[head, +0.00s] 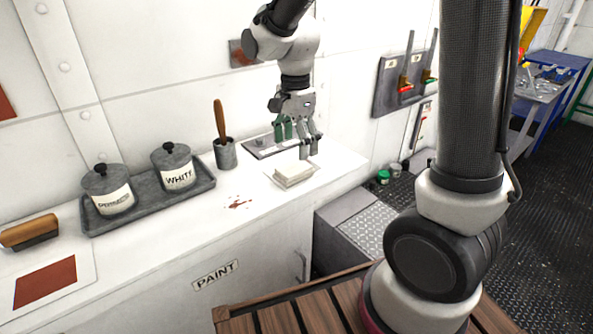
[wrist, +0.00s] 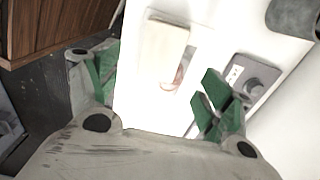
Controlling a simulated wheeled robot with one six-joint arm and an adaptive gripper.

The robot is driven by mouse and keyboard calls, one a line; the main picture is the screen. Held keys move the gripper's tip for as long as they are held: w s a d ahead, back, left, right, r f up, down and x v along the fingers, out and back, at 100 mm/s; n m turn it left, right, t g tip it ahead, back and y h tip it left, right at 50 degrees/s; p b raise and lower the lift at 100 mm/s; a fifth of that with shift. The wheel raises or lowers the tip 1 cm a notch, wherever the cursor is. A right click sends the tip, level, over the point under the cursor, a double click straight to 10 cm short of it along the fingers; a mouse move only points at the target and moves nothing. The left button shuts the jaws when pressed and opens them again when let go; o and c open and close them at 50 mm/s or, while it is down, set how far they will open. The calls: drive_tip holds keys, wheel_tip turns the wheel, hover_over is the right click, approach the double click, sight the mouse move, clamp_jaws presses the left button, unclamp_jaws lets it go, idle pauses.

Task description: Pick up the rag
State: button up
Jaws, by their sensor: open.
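A folded, off-white block that looks like the rag (head: 293,174) lies on the white counter near its front edge. In the wrist view the pale folded rag (wrist: 163,48) shows at the top centre, ahead of the fingers. My gripper (head: 297,140) hangs above the counter, over and slightly behind the rag, with its fingers pointing down. The wrist view shows my gripper (wrist: 160,86) with its green-padded fingers wide apart and nothing between them. The rag's underside is hidden.
A grey plate with a knob (head: 262,150) lies behind the rag. A grey cup with a wooden-handled tool (head: 225,155) stands to the left, then a tray (head: 150,207) with two lidded pots. A reddish stain (head: 237,204) marks the counter.

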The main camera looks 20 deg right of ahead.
sight(294, 166)
drive_tip(key=f, duration=0.7)
drive_tip(key=shift+w+a, duration=0.15)
drive_tip(key=shift+a, duration=0.05)
drive_tip(key=c, duration=1.1)
